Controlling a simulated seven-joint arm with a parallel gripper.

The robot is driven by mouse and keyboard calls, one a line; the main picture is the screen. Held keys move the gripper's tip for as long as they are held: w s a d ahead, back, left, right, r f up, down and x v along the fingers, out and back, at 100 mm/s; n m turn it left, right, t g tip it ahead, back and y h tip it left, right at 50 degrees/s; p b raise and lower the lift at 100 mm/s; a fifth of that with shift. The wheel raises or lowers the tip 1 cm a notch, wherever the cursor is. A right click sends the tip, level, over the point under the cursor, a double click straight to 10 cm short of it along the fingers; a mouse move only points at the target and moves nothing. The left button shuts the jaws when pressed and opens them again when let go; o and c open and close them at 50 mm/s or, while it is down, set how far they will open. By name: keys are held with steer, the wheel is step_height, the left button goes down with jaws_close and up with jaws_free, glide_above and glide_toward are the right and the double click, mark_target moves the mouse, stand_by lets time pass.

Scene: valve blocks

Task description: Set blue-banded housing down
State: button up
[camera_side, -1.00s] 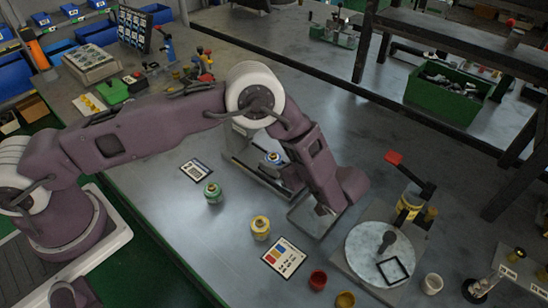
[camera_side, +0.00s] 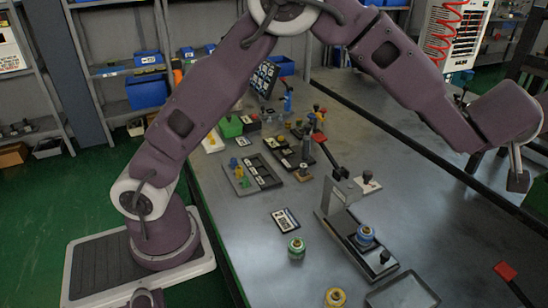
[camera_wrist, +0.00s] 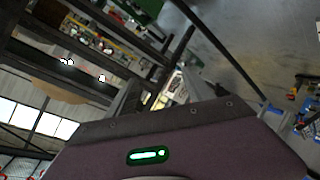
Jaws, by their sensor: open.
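The blue-banded housing (camera_side: 365,236) stands upright on the base of a grey clamp fixture (camera_side: 342,192) in the side view. The fixture has an upright bracket and a raised lever with a red handle (camera_side: 320,138). My gripper (camera_side: 518,182) is high at the right edge of the side view, well away from the housing. It is open, and I see nothing held in it. My arm's own body fills the bottom of the wrist view; the housing does not show there.
A green-banded housing (camera_side: 297,247) and a yellow-banded one (camera_side: 335,298) stand on the bench. A shallow grey tray (camera_side: 402,294) lies at the bottom edge, partly cut off. A printed card (camera_side: 286,220) lies left of the fixture. Another red-handled lever (camera_side: 506,271) is at lower right.

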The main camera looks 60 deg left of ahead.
steer(key=s+a+r+m+h, duration=0.2)
steer(key=s+r+m+h, duration=0.5)
steer(key=s+r, duration=0.5)
steer(key=s+a+f+m+g+y, duration=0.1)
steer(key=s+a+f, duration=0.4)
steer(key=s, duration=0.5)
steer(key=s+a+f+m+g+y, duration=0.1)
steer(key=s+a+f+g, duration=0.3)
steer(key=s, duration=0.6)
steer(key=s+a+f+m+g+y, duration=0.2)
steer(key=s+a+f, duration=0.4)
steer(key=s, duration=0.5)
steer(key=shift+a+f, duration=0.15)
steer(key=shift+a, duration=0.05)
